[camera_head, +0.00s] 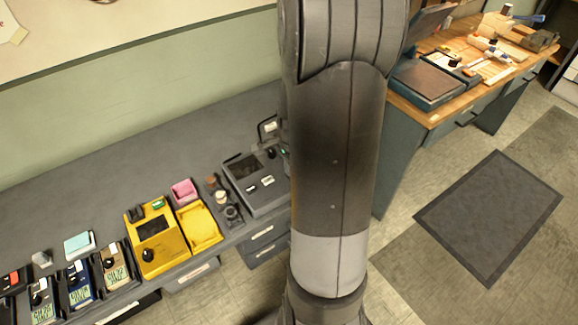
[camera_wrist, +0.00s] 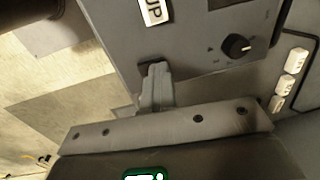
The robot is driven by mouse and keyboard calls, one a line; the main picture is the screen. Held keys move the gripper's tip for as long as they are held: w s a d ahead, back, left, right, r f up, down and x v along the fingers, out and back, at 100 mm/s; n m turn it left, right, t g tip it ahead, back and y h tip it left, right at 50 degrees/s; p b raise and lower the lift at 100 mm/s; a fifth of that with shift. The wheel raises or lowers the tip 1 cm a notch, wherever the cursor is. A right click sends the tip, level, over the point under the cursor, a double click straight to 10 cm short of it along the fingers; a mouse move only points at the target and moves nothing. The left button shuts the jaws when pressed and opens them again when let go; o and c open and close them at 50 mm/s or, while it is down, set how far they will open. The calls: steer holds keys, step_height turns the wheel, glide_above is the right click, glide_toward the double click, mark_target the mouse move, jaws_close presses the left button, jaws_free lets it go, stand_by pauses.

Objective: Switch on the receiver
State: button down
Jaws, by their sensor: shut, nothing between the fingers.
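No thing is plainly marked as the receiver. A grey device (camera_head: 262,195) with a dark screen, black knob and white labels stands on the bench, partly behind my arm in the head view. In the wrist view a grey panel (camera_wrist: 200,62) fills the upper middle, with a black pointer knob (camera_wrist: 237,46) and a white label reading "UP" (camera_wrist: 155,10). My gripper (camera_wrist: 154,68) is shut and empty. Its fingertips lie over a small dark part (camera_wrist: 148,63) of this panel, left of the knob; contact cannot be told. In the head view my arm mostly hides the gripper.
A yellow device (camera_head: 158,250) and yellow tray (camera_head: 200,228) stand left of the grey device, with several small handheld devices farther left. White labelled parts (camera_wrist: 290,62) lie right of the panel. A wooden desk (camera_head: 450,112) holds tools. The floor around the dark mat (camera_head: 490,215) is clear.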

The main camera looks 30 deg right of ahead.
steer(key=shift+s, duration=0.75)
steer(key=shift+r, duration=0.1)
step_height(320, 180, up, 14)
steer(key=s, duration=0.2)
steer(key=shift+w, duration=0.15)
steer(key=shift+w, duration=0.65)
